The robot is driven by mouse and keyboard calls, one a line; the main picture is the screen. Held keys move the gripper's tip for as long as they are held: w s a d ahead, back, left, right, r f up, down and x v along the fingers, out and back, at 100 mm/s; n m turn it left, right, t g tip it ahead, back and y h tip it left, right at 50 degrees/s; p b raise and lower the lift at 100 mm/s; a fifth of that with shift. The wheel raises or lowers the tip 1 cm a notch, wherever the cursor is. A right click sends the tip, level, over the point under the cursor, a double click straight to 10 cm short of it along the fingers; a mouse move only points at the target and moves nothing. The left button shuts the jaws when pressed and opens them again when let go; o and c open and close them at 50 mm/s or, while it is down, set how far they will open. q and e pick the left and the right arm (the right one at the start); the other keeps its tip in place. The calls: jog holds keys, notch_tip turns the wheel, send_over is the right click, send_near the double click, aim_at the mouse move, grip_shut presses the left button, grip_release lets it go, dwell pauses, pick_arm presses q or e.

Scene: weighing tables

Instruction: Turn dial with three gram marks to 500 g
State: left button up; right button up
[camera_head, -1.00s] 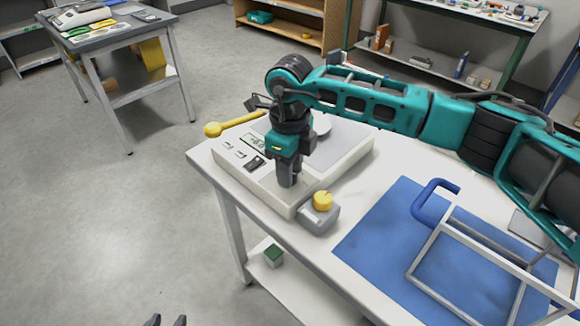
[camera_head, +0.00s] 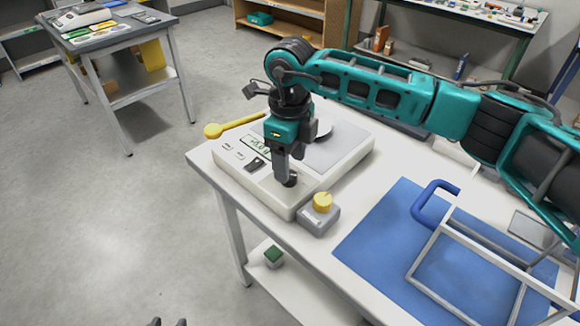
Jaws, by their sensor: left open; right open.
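A white weighing scale (camera_head: 262,194) with a small display stands on the white table. A dark round knob (camera_head: 291,181) sits on its front right part. My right gripper (camera_head: 283,176) points down right at this knob, with its fingers partly hiding it; I cannot tell whether they touch it. A yellow dial (camera_head: 322,202) sits on a small grey box beside the scale. Gram marks are too small to read on either dial. My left gripper (camera_head: 168,322) shows only its tips at the bottom edge, far from the scale.
A yellow-handled tool (camera_head: 232,126) lies at the scale's back left. A blue mat (camera_head: 375,235) with a white frame and blue handle (camera_head: 428,203) lies to the right. A green-topped block (camera_head: 273,255) is on the lower shelf. Another table (camera_head: 110,40) stands far left.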

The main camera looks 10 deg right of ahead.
notch_tip(320, 180, up, 10)
dwell(0.3)
jog(key=shift+f, duration=0.1)
